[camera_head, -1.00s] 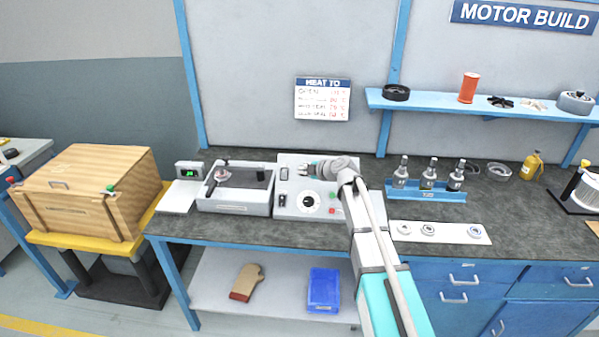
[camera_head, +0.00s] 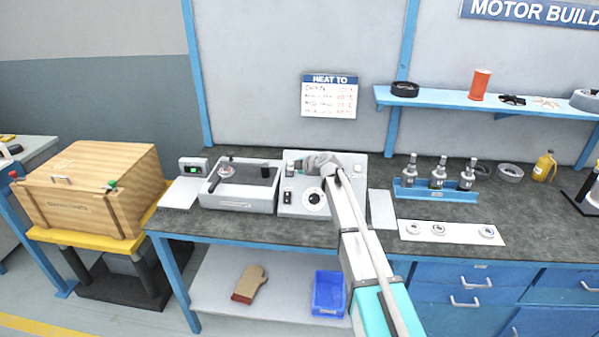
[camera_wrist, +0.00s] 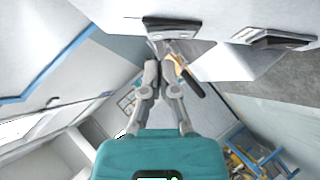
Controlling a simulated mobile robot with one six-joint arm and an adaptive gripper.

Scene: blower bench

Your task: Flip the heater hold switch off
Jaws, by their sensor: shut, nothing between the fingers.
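The pale control box (camera_head: 348,172) stands on the bench with a round dial (camera_head: 315,199) on its face. A small black switch (camera_head: 287,197) sits at its lower left. My gripper (camera_head: 291,167) is shut and empty over the upper left of the box, and hides that part of the face. In the wrist view, a black switch plate (camera_wrist: 172,28) lies just beyond my gripper, and a second black plate (camera_wrist: 275,38) is farther right. Labels are unreadable. I cannot tell which plate is the heater hold switch, its position, or whether my fingers touch it.
A blue rack (camera_head: 435,191) of bottle-like parts and a white strip (camera_head: 452,233) with round parts lie to the right. Dark bench top shows between them.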

